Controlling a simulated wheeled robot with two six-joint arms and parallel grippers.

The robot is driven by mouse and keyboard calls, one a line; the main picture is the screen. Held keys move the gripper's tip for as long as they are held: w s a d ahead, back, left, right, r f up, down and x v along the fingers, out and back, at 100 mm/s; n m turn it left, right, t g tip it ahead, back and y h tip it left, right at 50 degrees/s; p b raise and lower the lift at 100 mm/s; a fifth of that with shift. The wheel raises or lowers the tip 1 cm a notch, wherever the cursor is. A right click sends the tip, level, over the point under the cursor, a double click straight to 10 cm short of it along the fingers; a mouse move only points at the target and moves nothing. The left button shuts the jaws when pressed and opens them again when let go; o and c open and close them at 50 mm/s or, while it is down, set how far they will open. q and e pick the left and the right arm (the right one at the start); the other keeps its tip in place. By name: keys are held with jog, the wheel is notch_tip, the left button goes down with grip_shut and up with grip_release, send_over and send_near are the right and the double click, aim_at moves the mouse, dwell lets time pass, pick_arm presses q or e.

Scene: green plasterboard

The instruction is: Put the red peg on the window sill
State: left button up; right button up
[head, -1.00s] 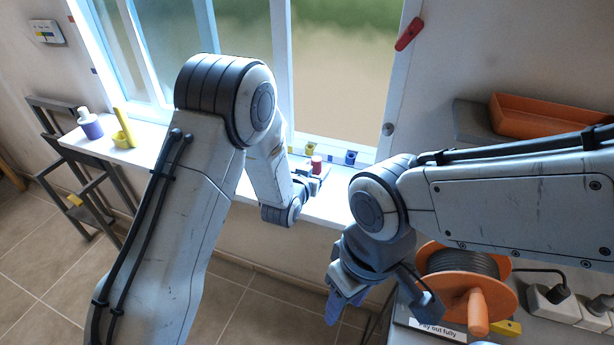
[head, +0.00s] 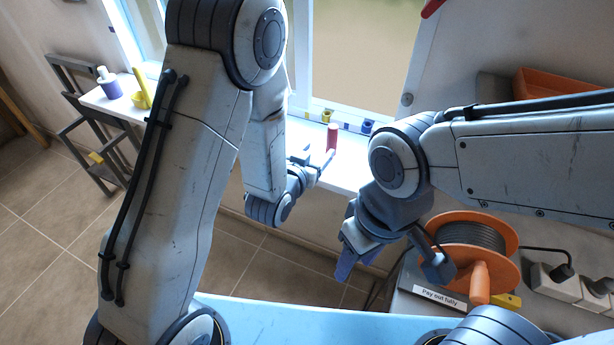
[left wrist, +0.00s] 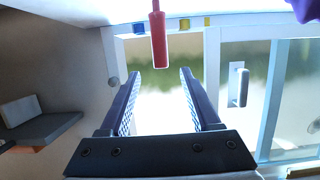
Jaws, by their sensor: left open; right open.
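The red peg (head: 332,137) stands upright on the white window sill (head: 345,172), near the window frame. It also shows in the left wrist view (left wrist: 158,42), just beyond the fingertips and centred between them. My left gripper (head: 322,164) is open and empty beside the peg, on the near side of it. In the left wrist view its two fingers (left wrist: 158,73) are apart with nothing between them. My right gripper (head: 350,258) is open and empty, hanging in front of the sill, below its level.
Small yellow and blue blocks (head: 367,126) sit behind the peg by the window. An orange cable reel (head: 470,235) and sockets (head: 560,295) lie at right.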

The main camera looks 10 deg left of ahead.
pick_arm(q)
jog(key=s+d+r+m+g+y, duration=0.15)
jog(key=s+d+g, duration=0.25)
jog(key=s+g, duration=0.65)
jog(key=s+a+r+m+g+y, duration=0.1)
jog(key=s+a+r, duration=0.1)
jog(key=s, duration=0.7)
jog(key=s+a+r+m+g+y, duration=0.1)
jog(key=s+a+r+g, duration=0.1)
jog(key=s, duration=0.7)
jog(key=shift+s+a+r, duration=0.3)
jog(key=shift+s+a, duration=0.1)
jog(key=shift+a, duration=0.2)
jog(key=shift+c, duration=0.3)
